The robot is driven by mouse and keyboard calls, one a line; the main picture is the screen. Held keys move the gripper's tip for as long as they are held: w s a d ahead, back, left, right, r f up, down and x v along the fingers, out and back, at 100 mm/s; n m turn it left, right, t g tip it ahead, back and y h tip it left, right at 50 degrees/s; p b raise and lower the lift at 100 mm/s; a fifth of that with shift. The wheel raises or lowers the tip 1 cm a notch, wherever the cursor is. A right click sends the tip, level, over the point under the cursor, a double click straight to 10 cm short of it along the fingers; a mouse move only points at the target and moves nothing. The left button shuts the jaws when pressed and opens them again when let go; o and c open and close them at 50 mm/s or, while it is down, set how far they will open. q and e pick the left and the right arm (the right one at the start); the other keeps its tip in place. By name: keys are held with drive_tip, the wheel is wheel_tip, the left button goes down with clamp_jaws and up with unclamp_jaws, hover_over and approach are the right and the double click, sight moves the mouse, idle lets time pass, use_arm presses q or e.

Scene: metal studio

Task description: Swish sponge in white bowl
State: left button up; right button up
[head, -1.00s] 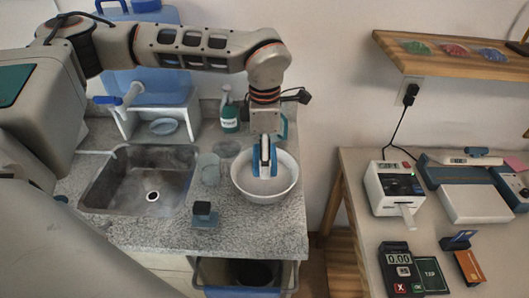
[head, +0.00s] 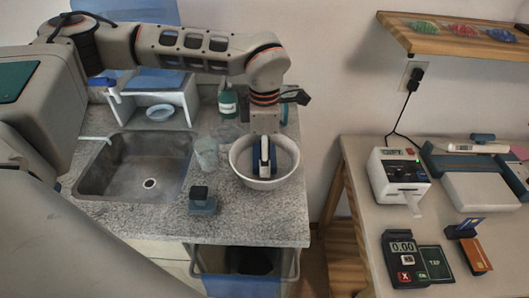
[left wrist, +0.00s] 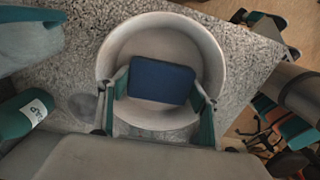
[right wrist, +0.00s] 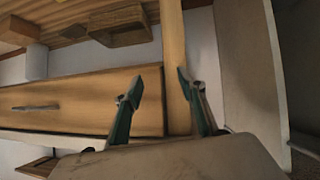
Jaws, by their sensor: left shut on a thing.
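The white bowl (head: 285,152) stands on the speckled counter to the right of the sink; it also shows in the left wrist view (left wrist: 122,40). My left gripper (head: 264,165) points down into the bowl. In the left wrist view its fingers (left wrist: 160,98) are shut on the dark blue sponge (left wrist: 161,80), one at each side. The sponge is inside the bowl; whether it touches the bottom I cannot tell. My right gripper (right wrist: 155,83) shows only in its own wrist view, open and empty, in front of wooden furniture.
A sink (head: 146,180) lies to the left. A clear glass (head: 207,153), a small dark-topped blue block (head: 202,200) and a green bottle (head: 228,102) stand near the bowl. A separate table (head: 440,205) at right holds a printer (head: 398,175) and a card terminal (head: 403,260).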

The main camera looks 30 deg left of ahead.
use_arm(q)
drive_tip(key=shift+r, duration=0.1)
drive_tip(key=shift+r+p, duration=0.6)
drive_tip(key=shift+r, duration=0.05)
drive_tip(key=shift+f+b, duration=0.45)
drive_tip(key=shift+f, duration=0.35)
drive_tip(key=shift+r, duration=0.2)
drive_tip(key=shift+r+p, duration=0.6)
drive_tip(key=shift+p, duration=0.05)
drive_tip(key=shift+f, duration=0.3)
drive_tip(key=shift+f+b, duration=0.45)
